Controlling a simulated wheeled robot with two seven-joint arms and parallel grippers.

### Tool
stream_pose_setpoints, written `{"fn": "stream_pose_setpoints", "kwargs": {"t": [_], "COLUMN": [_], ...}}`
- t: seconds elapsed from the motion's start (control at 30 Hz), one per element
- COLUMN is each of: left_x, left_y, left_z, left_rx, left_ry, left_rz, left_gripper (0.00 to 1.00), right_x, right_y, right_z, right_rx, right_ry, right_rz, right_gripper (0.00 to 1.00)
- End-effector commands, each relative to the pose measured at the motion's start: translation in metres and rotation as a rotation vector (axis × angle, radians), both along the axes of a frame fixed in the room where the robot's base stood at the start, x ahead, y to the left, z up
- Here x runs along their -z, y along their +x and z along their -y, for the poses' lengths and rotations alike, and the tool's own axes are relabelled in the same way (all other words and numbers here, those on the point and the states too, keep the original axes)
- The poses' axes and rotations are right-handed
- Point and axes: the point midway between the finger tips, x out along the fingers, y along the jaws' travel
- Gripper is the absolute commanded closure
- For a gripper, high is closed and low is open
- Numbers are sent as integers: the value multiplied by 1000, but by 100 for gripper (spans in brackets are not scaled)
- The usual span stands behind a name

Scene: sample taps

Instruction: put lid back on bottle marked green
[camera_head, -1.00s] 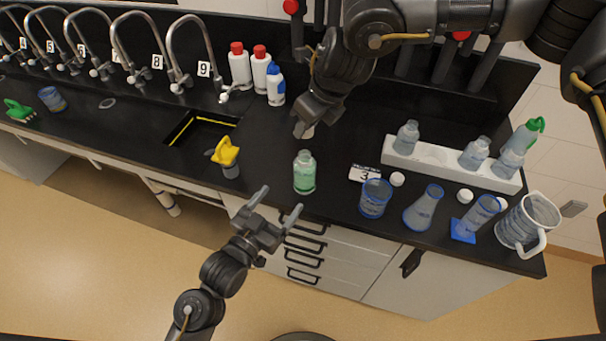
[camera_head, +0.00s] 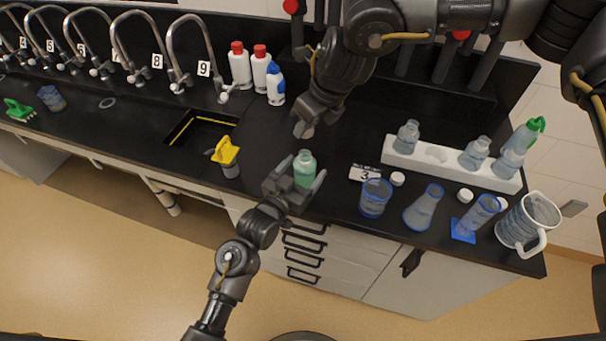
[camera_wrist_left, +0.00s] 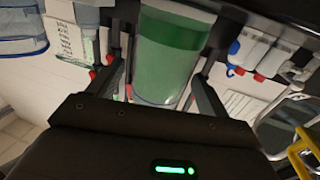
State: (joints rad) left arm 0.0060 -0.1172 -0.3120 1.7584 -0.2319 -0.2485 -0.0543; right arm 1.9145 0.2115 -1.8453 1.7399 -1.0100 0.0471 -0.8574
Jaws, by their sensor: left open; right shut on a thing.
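The bottle with green liquid (camera_head: 305,165) stands upright, without a lid, near the counter's front edge. In the left wrist view the green bottle (camera_wrist_left: 172,50) sits between my two fingers. My left gripper (camera_head: 301,172) is open around its body, with small gaps beside it. My right gripper (camera_head: 303,129) is above the counter, behind the bottle and apart from it. It is shut on a small pale thing (camera_head: 309,132), apparently a lid, mostly hidden by the fingers.
A white rack (camera_head: 400,160) with several bottles and an empty slot stands at right. White lids (camera_head: 397,179), a beaker (camera_head: 375,198), a flask (camera_head: 424,208) and a jug (camera_head: 528,222) are in front. A yellow-topped object (camera_head: 227,153) stands left, by the sink (camera_head: 195,130).

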Motion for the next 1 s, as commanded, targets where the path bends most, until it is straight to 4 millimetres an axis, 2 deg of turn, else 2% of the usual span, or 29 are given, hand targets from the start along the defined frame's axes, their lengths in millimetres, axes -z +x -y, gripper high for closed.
{"fn": "stream_pose_setpoints", "kwargs": {"t": [0.37,0.9,1.0], "left_x": [0,0,0], "left_y": [4,4,4], "left_z": [2,2,2], "left_rx": [0,-1,-1], "left_ry": [0,0,0], "left_rz": [0,0,0], "left_gripper": [21,88,88], "right_x": [0,0,5], "right_y": [0,0,0], "right_z": [0,0,0], "right_rx": [0,-1,-1], "right_ry": [0,0,0], "right_rz": [0,0,-2], "right_gripper": [88,88,88]}}
